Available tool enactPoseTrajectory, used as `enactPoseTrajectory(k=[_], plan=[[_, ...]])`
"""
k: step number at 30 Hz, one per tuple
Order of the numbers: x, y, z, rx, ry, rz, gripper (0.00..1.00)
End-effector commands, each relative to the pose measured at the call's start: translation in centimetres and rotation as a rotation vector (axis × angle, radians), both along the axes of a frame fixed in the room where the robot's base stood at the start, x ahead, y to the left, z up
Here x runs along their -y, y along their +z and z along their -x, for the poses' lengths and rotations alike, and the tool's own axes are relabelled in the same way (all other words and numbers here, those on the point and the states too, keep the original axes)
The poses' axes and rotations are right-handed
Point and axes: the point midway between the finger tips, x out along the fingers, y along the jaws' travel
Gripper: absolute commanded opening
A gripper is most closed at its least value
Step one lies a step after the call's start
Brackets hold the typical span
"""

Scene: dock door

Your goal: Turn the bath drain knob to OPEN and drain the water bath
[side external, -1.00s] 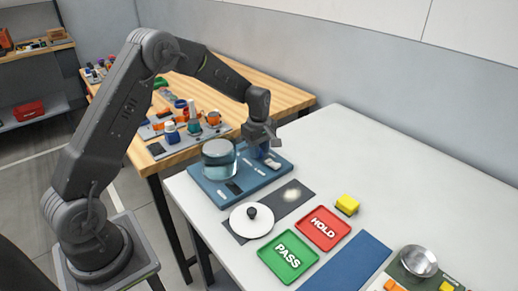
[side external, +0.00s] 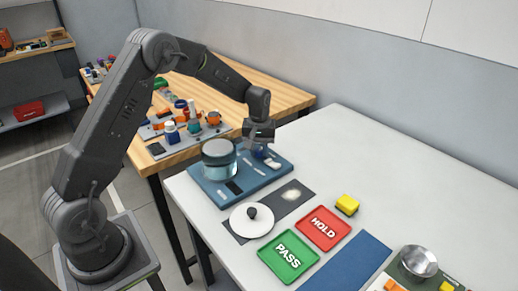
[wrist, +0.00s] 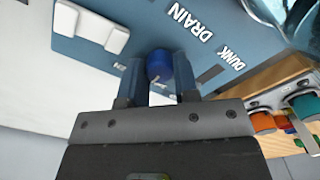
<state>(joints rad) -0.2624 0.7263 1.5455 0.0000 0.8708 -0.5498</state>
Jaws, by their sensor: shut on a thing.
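The blue bath drain knob (wrist: 157,65) sits on the blue panel (wrist: 120,48) by the word DRAIN in the wrist view. My gripper (wrist: 160,75) is shut on it, with one finger on each side. The knob's pale pointer mark shows, but I cannot read its setting. In the side external view my gripper (side external: 261,148) is low over the right part of the blue base (side external: 240,192) and mostly hides the knob. The round clear water bath (side external: 219,160) stands to its left, with bluish water in its lower part.
A white block-like part (wrist: 92,27) lies beside the knob on the panel. Bottles stand on the wooden table (side external: 285,98) behind.

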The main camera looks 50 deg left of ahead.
Motion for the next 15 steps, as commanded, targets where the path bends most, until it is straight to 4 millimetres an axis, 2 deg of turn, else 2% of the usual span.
enactPoseTrajectory(k=[7, 15], plan=[[-0.12, -0.01, -0.07, 0.004, -0.115, -0.002, 0.05], [-0.13, -0.01, -0.08, 0.004, -0.163, -0.003, 0.05]])
